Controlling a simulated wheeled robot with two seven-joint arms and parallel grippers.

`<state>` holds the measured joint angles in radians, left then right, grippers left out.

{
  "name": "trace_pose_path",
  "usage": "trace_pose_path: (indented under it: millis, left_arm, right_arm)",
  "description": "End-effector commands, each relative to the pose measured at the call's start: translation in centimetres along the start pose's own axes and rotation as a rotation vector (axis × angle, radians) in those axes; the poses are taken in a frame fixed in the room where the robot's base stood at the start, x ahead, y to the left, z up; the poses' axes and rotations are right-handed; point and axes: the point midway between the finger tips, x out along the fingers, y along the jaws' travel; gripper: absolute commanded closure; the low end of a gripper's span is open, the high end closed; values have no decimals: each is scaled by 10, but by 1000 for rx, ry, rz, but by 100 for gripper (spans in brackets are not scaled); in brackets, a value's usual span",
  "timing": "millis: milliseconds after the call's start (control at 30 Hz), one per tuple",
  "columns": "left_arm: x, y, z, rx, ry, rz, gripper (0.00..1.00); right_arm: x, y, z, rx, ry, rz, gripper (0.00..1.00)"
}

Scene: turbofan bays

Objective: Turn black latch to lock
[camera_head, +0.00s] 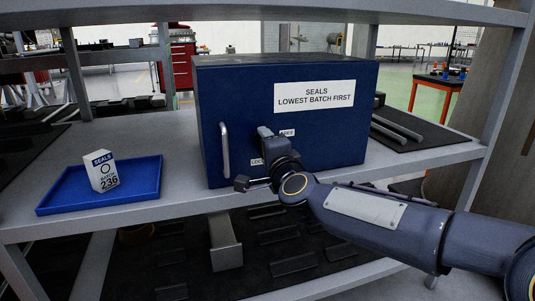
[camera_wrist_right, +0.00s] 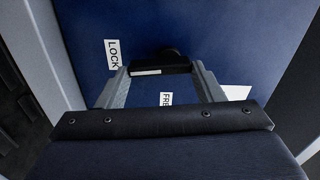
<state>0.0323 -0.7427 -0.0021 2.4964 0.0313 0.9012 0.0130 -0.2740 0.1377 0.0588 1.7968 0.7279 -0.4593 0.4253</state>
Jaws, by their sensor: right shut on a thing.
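The black latch (camera_wrist_right: 172,67) is on the front of the blue seals box (camera_head: 235,100). In the right wrist view it lies crosswise between the fingertips of my right gripper (camera_wrist_right: 160,72), with a white mark on its left part. The gripper is shut on it. A LOCK label (camera_wrist_right: 112,54) is to its upper left and a partly covered FREE label (camera_wrist_right: 166,101) is below it in that view. In the head view my right gripper (camera_head: 268,138) is at the box front and hides the latch. My left gripper is in neither view.
A vertical bar handle (camera_head: 224,150) is left of my gripper on the box. A blue tray (camera_head: 130,186) with a white seals carton (camera_head: 101,170) marked 236 stands at the left on the grey shelf (camera_head: 185,197). A dark mat (camera_head: 412,137) with rods is at the right.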

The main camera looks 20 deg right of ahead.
Motion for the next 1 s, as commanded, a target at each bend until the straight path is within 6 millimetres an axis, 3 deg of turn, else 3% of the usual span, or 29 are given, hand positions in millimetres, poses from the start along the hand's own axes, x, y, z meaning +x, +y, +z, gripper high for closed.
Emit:
trace_pose_path:
  millis: [300,833,867,1000]
  left_arm:
    - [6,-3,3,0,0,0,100]
    - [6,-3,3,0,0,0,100]
    - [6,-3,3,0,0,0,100]
    - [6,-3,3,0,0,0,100]
  right_arm:
    - [0,2,1,113,1,1,62]
    - [0,1,1,137,1,2,62]
    - [0,1,1,137,1,2,35]
    - [0,1,1,135,1,1,17]
